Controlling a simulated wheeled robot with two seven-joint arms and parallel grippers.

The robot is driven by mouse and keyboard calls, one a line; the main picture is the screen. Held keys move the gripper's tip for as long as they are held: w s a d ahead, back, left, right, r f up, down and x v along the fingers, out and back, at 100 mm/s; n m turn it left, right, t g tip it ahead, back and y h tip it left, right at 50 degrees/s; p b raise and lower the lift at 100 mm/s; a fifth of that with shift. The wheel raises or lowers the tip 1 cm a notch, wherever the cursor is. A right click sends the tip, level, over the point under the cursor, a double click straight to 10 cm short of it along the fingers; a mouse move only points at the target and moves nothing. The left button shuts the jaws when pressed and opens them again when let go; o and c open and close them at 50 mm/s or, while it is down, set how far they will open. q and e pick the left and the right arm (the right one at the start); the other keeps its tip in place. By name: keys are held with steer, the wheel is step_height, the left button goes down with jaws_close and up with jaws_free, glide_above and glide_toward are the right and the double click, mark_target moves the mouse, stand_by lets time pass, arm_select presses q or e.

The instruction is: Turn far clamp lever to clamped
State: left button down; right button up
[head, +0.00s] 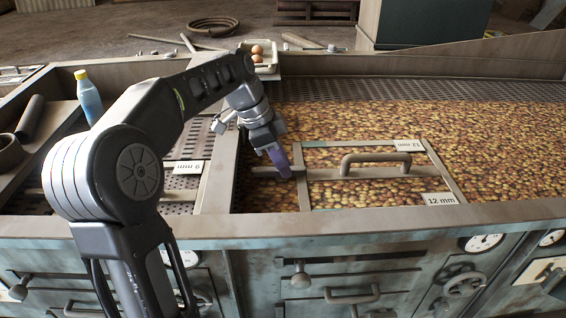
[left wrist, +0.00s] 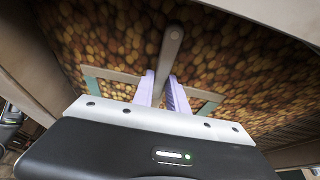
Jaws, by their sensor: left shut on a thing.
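A screen frame (head: 437,168) with a curved grab handle (head: 375,158) lies over the brown granular bed. It carries 12 mm labels. A grey lever bar (head: 260,172) sits at its left side; I take this as the clamp lever, though its pivot is hard to make out. My left gripper (head: 283,172) reaches down onto it with purple fingers. In the left wrist view the fingers (left wrist: 162,92) lie on both sides of the grey bar (left wrist: 170,50), shut on it. The bar's round end sticks out beyond them. My right gripper is not seen.
Another bay with a 6 mm label (head: 189,167) is at the left. A blue bottle (head: 89,97) stands beyond it. The front panel has gauges (head: 483,243) and handles.

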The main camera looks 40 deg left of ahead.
mark_target(270, 168)
arm_select(q)
steer(key=c, duration=1.3)
jaws_free()
steer(key=shift+a+r, duration=0.2)
steer(key=shift+r, duration=0.25)
steer(key=p+v, duration=0.2)
steer(key=v, duration=0.4)
steer(key=shift+d, duration=0.15)
steer(key=shift+s+a+r+p, duration=0.25)
steer(key=shift+r+p, duration=0.2)
steer(key=shift+p, duration=0.25)
steer(key=shift+f, duration=0.1)
